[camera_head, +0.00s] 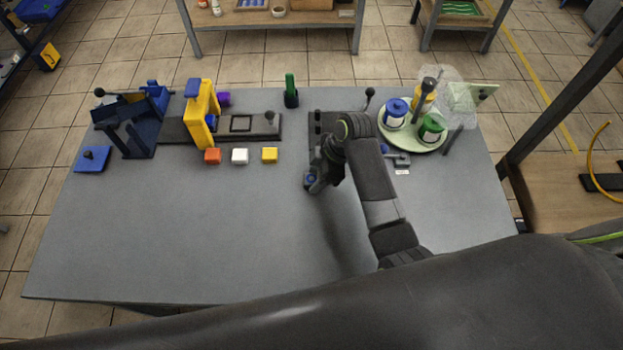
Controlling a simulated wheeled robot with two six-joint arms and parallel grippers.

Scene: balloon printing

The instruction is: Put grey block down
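My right gripper (312,182) is above the middle of the grey table (220,220), pointing down and to the left. A small dark piece with a bluish spot shows at its fingertips. It is too small and dark to tell whether this is a grey block in its grip or part of the gripper. I cannot make out a separate grey block for certain. My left gripper is not in view.
A dark blue stand (137,135) is at far left. A round pale green tray (412,141) holds pots at right. The front left table is clear.

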